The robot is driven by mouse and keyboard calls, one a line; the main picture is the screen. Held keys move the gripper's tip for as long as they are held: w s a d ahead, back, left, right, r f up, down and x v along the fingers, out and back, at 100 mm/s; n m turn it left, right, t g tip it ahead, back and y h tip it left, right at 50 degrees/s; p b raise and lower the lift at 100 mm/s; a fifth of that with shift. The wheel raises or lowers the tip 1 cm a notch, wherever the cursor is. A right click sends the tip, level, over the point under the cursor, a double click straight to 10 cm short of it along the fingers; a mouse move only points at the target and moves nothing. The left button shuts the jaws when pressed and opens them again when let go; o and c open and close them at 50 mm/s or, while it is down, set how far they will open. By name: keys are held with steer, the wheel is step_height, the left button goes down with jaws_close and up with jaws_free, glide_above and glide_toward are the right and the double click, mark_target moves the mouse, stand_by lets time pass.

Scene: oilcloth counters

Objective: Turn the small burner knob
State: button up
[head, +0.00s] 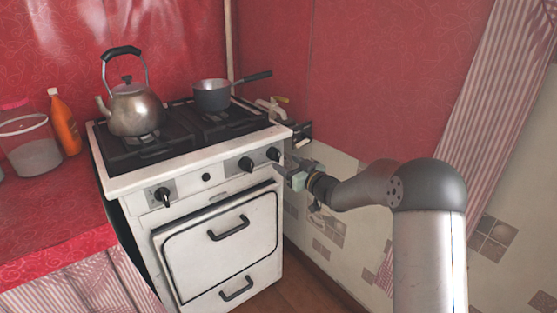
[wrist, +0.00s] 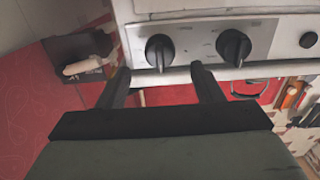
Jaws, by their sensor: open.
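The white stove's front panel carries black knobs: a right one (head: 273,154), a middle one (head: 245,164) and a left one (head: 163,195). Which is the small burner knob cannot be read from the markings. My gripper (head: 291,168) is at the panel's right end, close to the right knob. In the wrist view, my gripper (wrist: 160,73) is open and empty. The right knob (wrist: 159,52) appears just beyond and between the fingertips, with no visible contact. The middle knob (wrist: 233,46) lies outside the fingers, to the right in that view.
A kettle (head: 135,109) and a saucepan (head: 212,95) stand on the stove (head: 185,174). A small black button (head: 206,177) sits between the left and middle knobs. Oven handles (head: 229,229) project below. The red wall (head: 370,80) is close on the right.

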mark_target(279, 158)
steer(key=x, duration=0.5)
steer(key=shift+w+a, duration=0.25)
steer(key=c, duration=1)
